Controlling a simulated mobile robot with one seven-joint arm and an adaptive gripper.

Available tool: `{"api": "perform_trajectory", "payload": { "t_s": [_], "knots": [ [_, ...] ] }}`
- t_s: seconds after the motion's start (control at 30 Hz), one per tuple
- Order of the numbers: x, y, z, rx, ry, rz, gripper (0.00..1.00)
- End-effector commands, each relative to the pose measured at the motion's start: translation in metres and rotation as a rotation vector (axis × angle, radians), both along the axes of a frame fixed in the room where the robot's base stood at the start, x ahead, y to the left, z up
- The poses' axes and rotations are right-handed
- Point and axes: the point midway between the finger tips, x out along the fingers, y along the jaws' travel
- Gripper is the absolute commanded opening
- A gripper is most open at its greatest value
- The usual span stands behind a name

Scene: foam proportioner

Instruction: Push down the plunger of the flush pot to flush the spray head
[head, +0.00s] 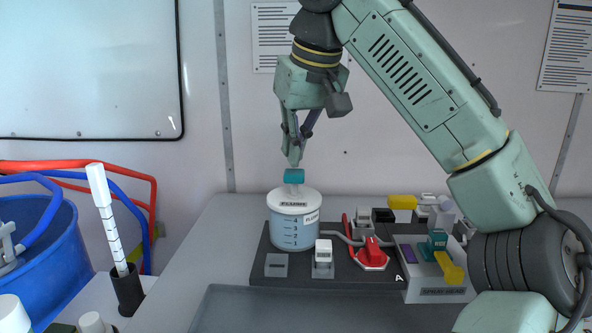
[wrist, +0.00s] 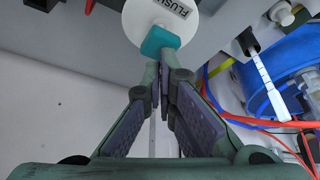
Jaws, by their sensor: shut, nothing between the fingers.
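The flush pot (head: 293,228) is a translucent white cup with level marks and bluish contents, with a white lid labelled as flush. Its plunger has a teal knob (head: 294,176) standing up above the lid. In the wrist view the teal knob (wrist: 160,40) shows just beyond my fingertips, with the white lid (wrist: 165,15) behind it. My gripper (head: 294,163) is shut and empty, pointing down, with its tips just above the knob; I cannot tell whether they touch. The spray head block (head: 435,290) is a light grey, labelled box with teal and yellow parts at the right.
The pot stands on a dark base plate (head: 340,268) beside a red lever valve (head: 371,252) and a small white-topped block (head: 323,253). A grey tray (head: 300,310) lies in front. A blue bucket (head: 35,240) with red and blue hoses is at left.

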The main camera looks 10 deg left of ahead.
Motion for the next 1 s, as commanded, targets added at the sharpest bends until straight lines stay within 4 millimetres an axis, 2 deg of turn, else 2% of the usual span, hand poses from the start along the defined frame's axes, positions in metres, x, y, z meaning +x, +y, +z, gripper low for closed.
{"api": "perform_trajectory", "payload": {
  "t_s": [0.37, 1.0],
  "knots": [
    [0.000, 0.000, -0.001, 0.000, 0.000, 0.000, 0.00],
    [0.000, 0.000, -0.026, 0.000, 0.001, 0.000, 0.00]
  ]
}}
